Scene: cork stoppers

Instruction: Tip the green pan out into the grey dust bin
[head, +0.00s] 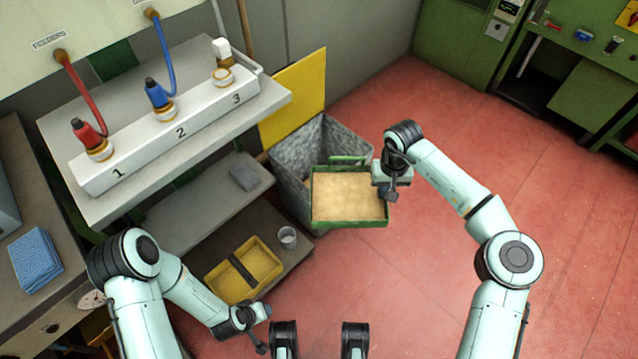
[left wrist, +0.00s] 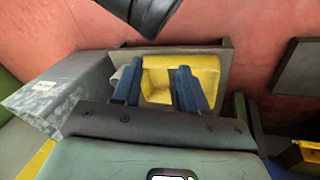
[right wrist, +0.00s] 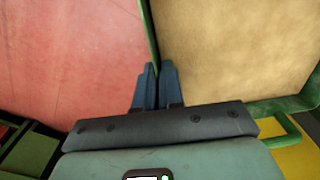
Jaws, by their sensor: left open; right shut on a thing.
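The green pan (head: 348,196) has a green rim and a flat bed of tan dust in it. It looks about level and is held over the front right part of the grey dust bin (head: 291,183), hiding much of its opening. My right gripper (head: 384,190) is shut on the pan's right rim. In the right wrist view the blue fingers (right wrist: 156,88) pinch the green wall (right wrist: 149,35), with the tan dust beside it. My left gripper (head: 262,328) is open and empty at lower left; its fingers (left wrist: 158,88) show apart in the left wrist view.
A yellow panel (head: 294,100) stands behind the bin. Red floor (head: 440,150) is clear to the right.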

